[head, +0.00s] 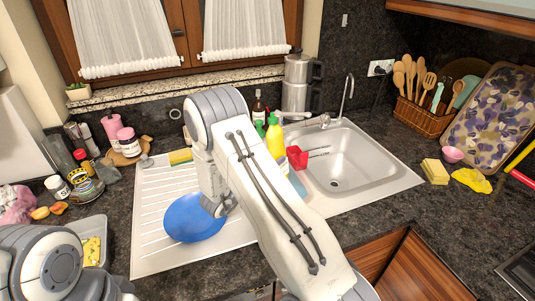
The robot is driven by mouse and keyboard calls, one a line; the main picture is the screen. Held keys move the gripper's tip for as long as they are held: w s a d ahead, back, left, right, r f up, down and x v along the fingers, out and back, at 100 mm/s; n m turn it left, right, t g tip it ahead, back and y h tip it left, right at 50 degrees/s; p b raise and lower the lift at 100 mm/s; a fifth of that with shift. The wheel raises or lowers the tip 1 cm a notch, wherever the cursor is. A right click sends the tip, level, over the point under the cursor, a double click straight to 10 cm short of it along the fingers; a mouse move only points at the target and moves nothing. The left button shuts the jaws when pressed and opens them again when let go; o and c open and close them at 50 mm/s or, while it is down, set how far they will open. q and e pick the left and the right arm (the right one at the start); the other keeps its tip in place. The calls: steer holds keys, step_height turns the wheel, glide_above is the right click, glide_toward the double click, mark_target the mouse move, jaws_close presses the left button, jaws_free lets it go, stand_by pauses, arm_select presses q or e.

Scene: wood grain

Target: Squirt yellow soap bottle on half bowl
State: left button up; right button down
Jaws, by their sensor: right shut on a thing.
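A yellow soap bottle (275,137) stands upright behind the sink, near its back left corner. My right gripper (215,206) points down over the drainboard and is shut at the right rim of a round blue dish (190,219); the fingertips are small and partly hidden. My right forearm passes in front of the sink's left part. A small pink bowl (453,155) sits on the counter right of the sink. I cannot tell which one is the half bowl. My left arm shows at the lower left, but its gripper is out of view.
A yellow sponge (434,171) and yellow cloth (471,180) lie to the right. A tray (93,229) and several jars crowd the left counter. An open wooden drawer or cupboard shows below the sink.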

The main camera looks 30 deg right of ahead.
steer(key=s+d+f+n+p, duration=0.2)
steer(key=s+f+n, duration=0.1)
steer(key=s+n, duration=0.3)
steer(key=shift+s+f, duration=0.15)
steer(key=shift+s, duration=0.3)
stand_by(0.4)
steer(key=shift+s+d+f+n, duration=0.25)
steer(key=shift+s+f+n, duration=0.5)
steer(key=shift+s+n, duration=0.35)
steer(key=shift+w, duration=0.1)
steer(key=shift+s+d+f+n, duration=0.2)
steer(key=shift+s+f+n, duration=0.65)
steer(key=shift+n, duration=0.45)
steer(key=shift+w, duration=0.1)
